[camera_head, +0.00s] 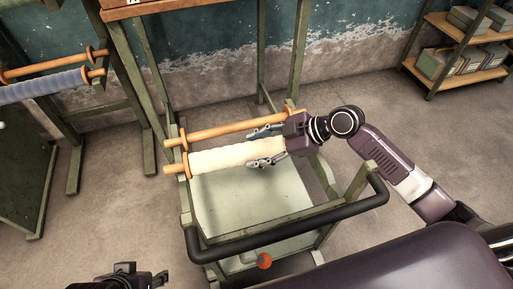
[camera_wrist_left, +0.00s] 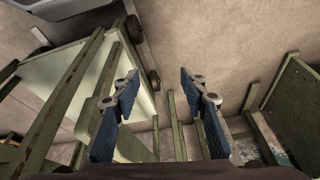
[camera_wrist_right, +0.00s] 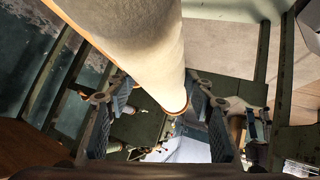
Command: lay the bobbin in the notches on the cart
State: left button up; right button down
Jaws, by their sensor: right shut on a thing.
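The bobbin (camera_head: 225,160) is a cream roll with an orange wooden end at its left. It lies level above the cart's tray, in the head view. My right gripper (camera_head: 266,146) is shut on its right part, one finger on each side. The roll (camera_wrist_right: 145,45) also runs between the fingers in the right wrist view. The cart (camera_head: 235,203) has a green frame and a pale tray. The notches are too small to make out, and I cannot tell whether the bobbin's ends touch the frame. My left gripper (camera_wrist_left: 165,98) is open and empty.
A bare wooden rod (camera_head: 225,129) with end discs lies just behind the bobbin. The cart's black handle (camera_head: 290,224) crosses in front. A rack with a blue roll (camera_head: 45,87) stands at left. A shelf (camera_head: 465,55) stands at back right. Floor between cart and shelf is clear.

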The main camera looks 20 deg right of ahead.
pick_arm(q)
jog(key=shift+w+d+r+t+h+b, duration=0.15)
jog(key=shift+w+d+r+t, duration=0.15)
jog(key=shift+w, duration=0.5)
jog(key=shift+w+d+r+t+h+b, duration=0.15)
jog(key=shift+w+t, duration=0.3)
jog(key=shift+w, duration=0.3)
jog(key=shift+w+d+r+t+b, duration=0.1)
jog(key=shift+w+d+r+t, duration=0.2)
jog(key=shift+w, duration=0.5)
pick_arm(e)
jog(key=shift+f, duration=0.55)
jog(key=shift+f+b, duration=0.3)
jog(key=shift+f, duration=0.1)
pick_arm(q)
jog(key=w+d+r+t, duration=0.1)
jog(key=w+r+t, duration=0.1)
jog(key=w, duration=0.3)
jog(key=shift+w+d+r+t+h, duration=0.15)
jog(key=shift+d+r+t+h, duration=0.15)
jog(key=shift+r+t+h, duration=0.1)
pick_arm(e)
jog(key=shift+f, duration=0.3)
pick_arm(q)
jog(key=shift+w+b, duration=0.1)
jog(key=shift+b, duration=0.2)
pick_arm(e)
jog(key=shift+f, duration=0.1)
